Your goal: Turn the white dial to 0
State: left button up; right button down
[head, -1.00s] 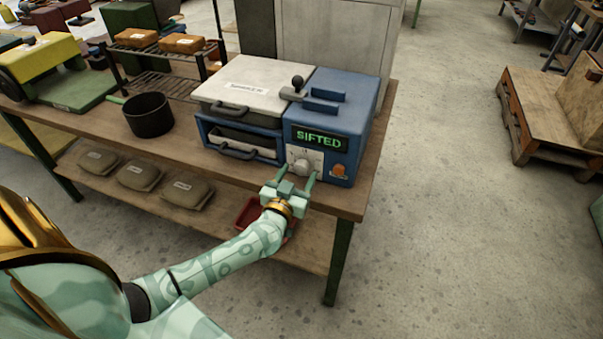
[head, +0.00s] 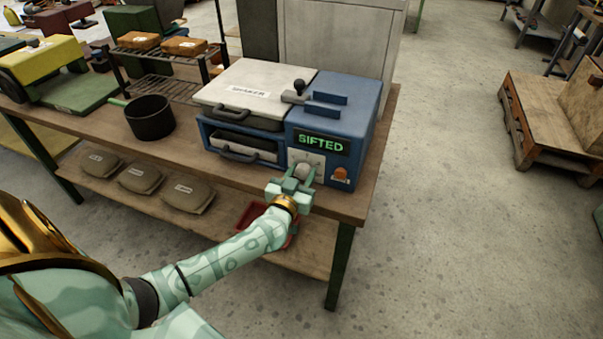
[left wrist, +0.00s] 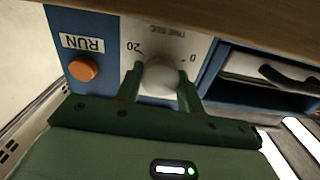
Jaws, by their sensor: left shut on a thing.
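The white dial (head: 304,170) is on the lower front of a blue machine (head: 330,115) whose green display reads SIFTED. In the left wrist view the dial (left wrist: 161,76) sits between my fingers, on a white plate marked 0 and 20, seen upside down. My left gripper (left wrist: 160,82) is shut on the dial, one finger on each side. In the head view my left gripper (head: 303,180) reaches the dial from the front. The dial's pointer is not clear in either view. My right gripper is not in view.
An orange button (head: 340,174), labelled RUN in the wrist view, is beside the dial. Drawer handles (head: 238,153) are left of it. A black pot (head: 150,117) stands on the wooden table (head: 190,145). A red tray (head: 249,214) and several bags lie below.

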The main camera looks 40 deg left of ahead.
pick_arm(q)
jog(key=shift+r+n+p, duration=0.1)
jog(key=shift+n+p, duration=0.55)
jog(key=shift+n, duration=0.55)
jog(key=n+p, duration=0.1)
jog(key=n, duration=0.1)
jog(key=shift+n, duration=0.3)
jog(key=n, duration=0.3)
jog(key=shift+n+p, duration=0.3)
jog(key=shift+f+n, duration=0.25)
jog(key=shift+n, duration=1.25)
jog(key=o, duration=1)
